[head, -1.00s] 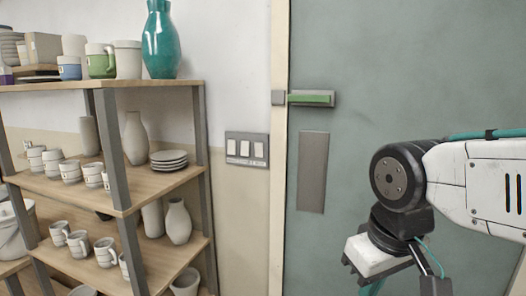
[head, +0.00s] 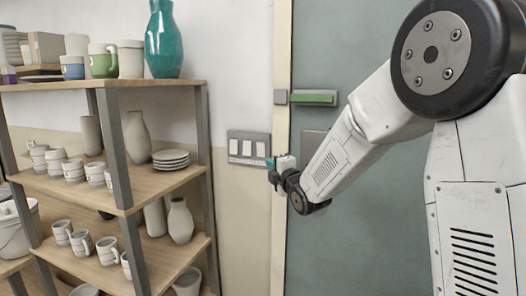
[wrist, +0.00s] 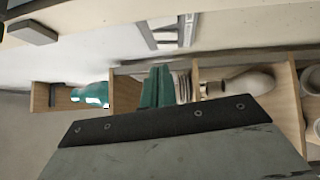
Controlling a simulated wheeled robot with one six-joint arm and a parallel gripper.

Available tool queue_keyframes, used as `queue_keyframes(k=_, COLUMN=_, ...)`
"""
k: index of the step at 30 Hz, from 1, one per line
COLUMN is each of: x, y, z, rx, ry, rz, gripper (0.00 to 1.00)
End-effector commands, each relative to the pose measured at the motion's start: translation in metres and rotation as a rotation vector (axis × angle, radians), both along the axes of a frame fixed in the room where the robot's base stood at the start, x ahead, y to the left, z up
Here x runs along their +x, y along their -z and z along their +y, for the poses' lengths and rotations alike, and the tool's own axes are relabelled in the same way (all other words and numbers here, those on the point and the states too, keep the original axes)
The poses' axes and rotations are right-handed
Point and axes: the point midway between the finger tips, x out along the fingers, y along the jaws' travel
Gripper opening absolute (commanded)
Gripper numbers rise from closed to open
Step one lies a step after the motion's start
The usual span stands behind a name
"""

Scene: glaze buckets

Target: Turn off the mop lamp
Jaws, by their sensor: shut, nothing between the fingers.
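A grey wall switch panel (head: 248,133) with three white rocker switches is on the wall between the shelf and the door frame in the head view. A strip of small labels runs below the switches, too small to read. Part of the panel (wrist: 188,32) also shows at the top of the wrist view. My gripper (head: 271,165) is at the panel's lower right edge in the head view; I cannot tell whether it touches. In the wrist view its teal fingers (wrist: 157,88) are together and empty. Which switch is the mop lamp's cannot be read.
A wooden shelf unit (head: 160,183) with mugs, vases and plates stands left of the panel. A teal vase (head: 163,42) is on its top.

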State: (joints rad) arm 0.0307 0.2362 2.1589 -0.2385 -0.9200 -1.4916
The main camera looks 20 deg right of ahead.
Motion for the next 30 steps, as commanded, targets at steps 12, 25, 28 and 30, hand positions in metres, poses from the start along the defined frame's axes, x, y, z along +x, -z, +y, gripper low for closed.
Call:
queue_keyframes(k=12, x=0.005, y=-0.001, z=0.001, rx=-0.004, ry=-0.002, rz=-0.008, gripper=0.00)
queue_keyframes(k=25, x=0.082, y=-0.007, z=0.014, rx=-0.004, ry=-0.002, rz=-0.007, gripper=0.00)
queue_keyframes(k=28, x=0.101, y=-0.008, z=0.017, rx=-0.004, ry=-0.002, rz=-0.007, gripper=0.00)
queue_keyframes(k=30, x=0.110, y=-0.011, z=0.008, rx=-0.004, ry=0.001, rz=-0.007, gripper=0.00)
